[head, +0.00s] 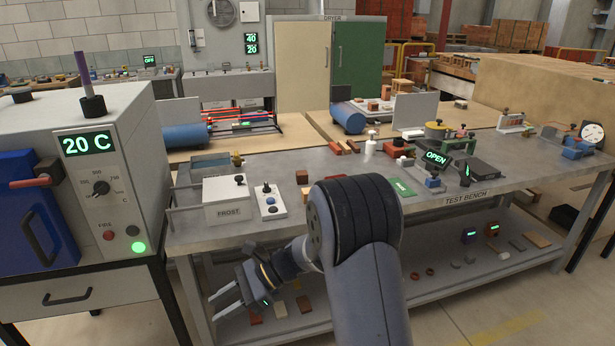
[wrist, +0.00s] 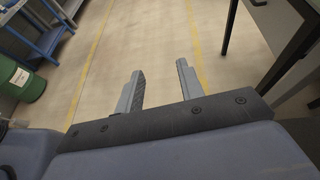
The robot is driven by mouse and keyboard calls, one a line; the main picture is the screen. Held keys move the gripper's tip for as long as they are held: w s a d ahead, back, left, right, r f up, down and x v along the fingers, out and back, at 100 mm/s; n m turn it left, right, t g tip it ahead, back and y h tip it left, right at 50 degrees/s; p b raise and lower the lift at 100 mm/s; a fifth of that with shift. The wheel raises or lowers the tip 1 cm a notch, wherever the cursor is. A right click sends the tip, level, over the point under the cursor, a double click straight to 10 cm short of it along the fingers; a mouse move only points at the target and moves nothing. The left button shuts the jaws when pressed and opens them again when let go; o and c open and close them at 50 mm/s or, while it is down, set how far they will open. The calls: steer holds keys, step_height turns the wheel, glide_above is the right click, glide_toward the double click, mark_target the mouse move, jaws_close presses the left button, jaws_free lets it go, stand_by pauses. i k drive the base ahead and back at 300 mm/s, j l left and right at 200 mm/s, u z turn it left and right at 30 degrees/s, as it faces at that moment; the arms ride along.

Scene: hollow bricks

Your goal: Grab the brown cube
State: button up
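A small reddish-brown cube (head: 302,177) sits on the grey test bench (head: 270,158), right of the white FROST box. I cannot tell for sure which block is the brown cube. My gripper (head: 221,300) is low at the bench's front left, below the top and in front of the lower shelf, well away from both blocks. In the wrist view my gripper (wrist: 160,90) has its fingers apart, with only floor between them.
The FROST box (head: 226,201) and a white button panel (head: 269,202) stand near the bench's front edge. An oven (head: 95,190) reading 20 C stands at left. The lower shelf holds several small pieces. A green drum (wrist: 26,84) shows in the wrist view, with open floor.

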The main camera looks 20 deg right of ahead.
mark_target(302, 176)
steer(key=i+l+z, duration=0.1)
steer(key=i+l, duration=0.25)
steer(key=i, duration=0.15)
steer(key=i+l+z, duration=0.1)
steer(key=i+l, duration=0.25)
steer(key=i+l+z, duration=0.1)
steer(key=i+l, duration=0.15)
steer(key=i, duration=0.35)
steer(key=i+l+z, duration=0.1)
steer(key=i+l, duration=0.15)
steer(key=i, duration=0.25)
